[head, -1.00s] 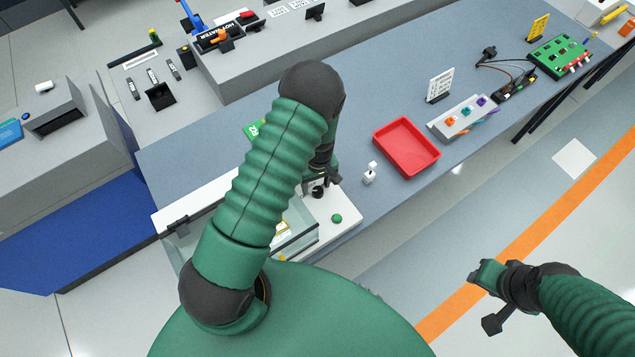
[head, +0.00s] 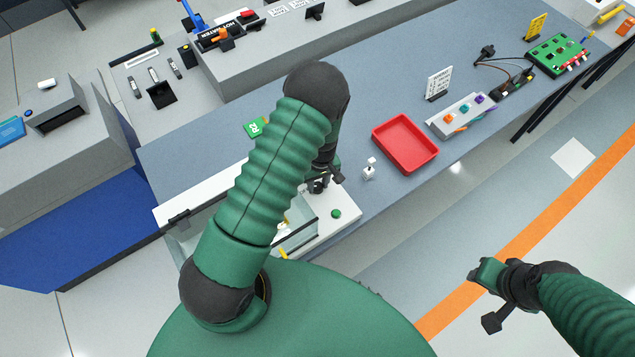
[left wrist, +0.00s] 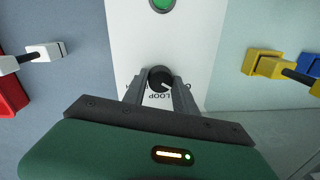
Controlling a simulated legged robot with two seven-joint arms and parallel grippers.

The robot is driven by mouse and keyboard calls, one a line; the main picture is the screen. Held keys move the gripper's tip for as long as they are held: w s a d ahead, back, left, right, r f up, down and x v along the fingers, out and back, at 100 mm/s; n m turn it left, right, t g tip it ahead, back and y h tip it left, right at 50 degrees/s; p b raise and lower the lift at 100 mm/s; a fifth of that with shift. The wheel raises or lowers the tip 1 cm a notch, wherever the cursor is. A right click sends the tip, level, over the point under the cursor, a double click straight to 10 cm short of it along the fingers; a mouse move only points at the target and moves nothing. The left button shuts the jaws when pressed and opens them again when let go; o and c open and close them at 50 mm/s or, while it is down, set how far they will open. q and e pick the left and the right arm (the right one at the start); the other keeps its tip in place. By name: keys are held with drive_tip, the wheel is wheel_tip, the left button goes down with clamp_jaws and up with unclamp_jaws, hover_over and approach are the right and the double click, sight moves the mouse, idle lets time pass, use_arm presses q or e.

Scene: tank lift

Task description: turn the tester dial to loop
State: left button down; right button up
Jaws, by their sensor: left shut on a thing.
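The tester is a white panel (left wrist: 200,50) with a black round dial (left wrist: 160,77) and a green button (left wrist: 161,4). The word LOOP is printed beside the dial, between my fingers in the left wrist view. A small pale mark shows on the dial's edge on the LOOP side. My left gripper (left wrist: 160,90) has a finger on each side of the dial and is shut on it. In the head view my left gripper (head: 319,184) largely hides the dial.
A small white fitting (head: 369,169) and a red tray (head: 405,145) stand on the bench to the right. A clear-walled box (head: 295,238) with yellow parts adjoins the panel. A green card (head: 256,126) lies behind my left arm.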

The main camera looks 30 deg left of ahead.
use_arm(q)
drive_tip(key=shift+w, duration=0.25)
drive_tip(key=shift+a, duration=0.25)
drive_tip(key=shift+m, duration=0.3)
drive_tip(key=shift+d+m+b, duration=0.15)
drive_tip(key=shift+m+b, duration=0.55)
drive_tip(key=shift+m, duration=0.2)
drive_tip(key=shift+m+b, duration=0.35)
drive_tip(key=shift+m, duration=0.45)
drive_tip(key=m+b, duration=0.1)
drive_tip(key=m, duration=0.3)
drive_tip(key=shift+m+t, duration=0.3)
drive_tip(key=shift+d+r+m+b, duration=0.1)
drive_tip(key=shift+m+b, duration=0.5)
drive_tip(key=shift+m, duration=0.9)
use_arm(e)
drive_tip(key=shift+s+x, duration=0.25)
drive_tip(key=shift+x, duration=0.8)
drive_tip(key=shift+s+x, duration=0.2)
drive_tip(key=shift+x, duration=0.85)
drive_tip(key=shift+f, duration=0.15)
